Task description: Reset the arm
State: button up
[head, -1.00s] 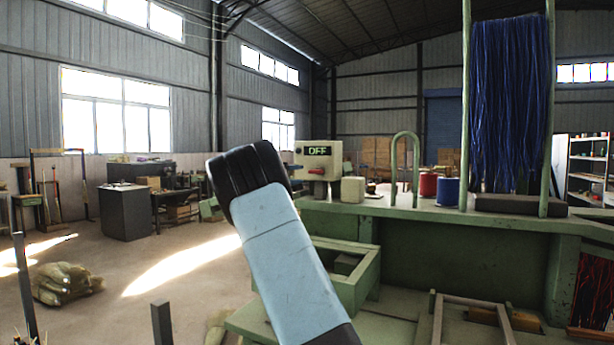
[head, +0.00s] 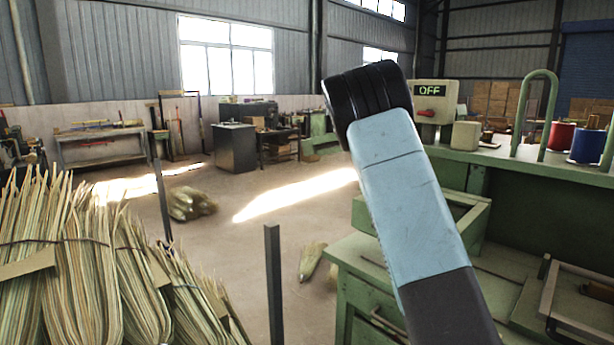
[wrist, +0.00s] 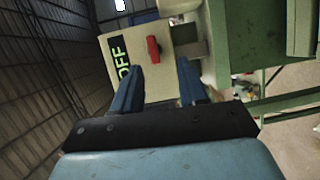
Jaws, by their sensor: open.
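My arm rises from the lower right in the head view, a light blue link ending in a black joint. My gripper is hidden behind it there. In the wrist view my gripper (wrist: 160,85) shows two blue fingers spread apart with nothing between them. Beyond the fingers is the beige control box (wrist: 160,45) with a red switch handle and a display reading OFF. The control box (head: 433,108) also shows in the head view, on the green machine just right of my arm's black joint.
The green machine (head: 540,185) fills the right side, with red (head: 558,136) and blue spools on top. Bundles of broom straw (head: 60,240) stand at the left. Grey posts (head: 274,285) rise in front. A bundle lies on the open floor (head: 240,240).

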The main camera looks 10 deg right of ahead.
jog(key=s+d+f+m+g+y, duration=0.15)
jog(key=s+y, duration=0.25)
jog(key=s, duration=0.6)
jog(key=s+d+f+m+y, duration=0.1)
jog(key=s+f+y, duration=0.25)
jog(key=s, duration=0.65)
jog(key=s+a+f+y, duration=0.3)
jog(key=s+a, duration=0.3)
jog(key=s, duration=0.5)
jog(key=s+a+f+t+y, duration=0.1)
jog(key=s+a+f+y, duration=0.2)
jog(key=s+a, duration=0.4)
jog(key=s+a+f+t+y, duration=0.1)
jog(key=s+a+f+y, duration=0.2)
jog(key=s, duration=1.3)
jog(key=a+f, duration=0.2)
jog(key=a, duration=0.1)
jog(key=shift+s+a, duration=0.2)
jog(key=shift+s, duration=0.1)
jog(key=shift+t, duration=0.25)
jog(key=shift+c, duration=0.4)
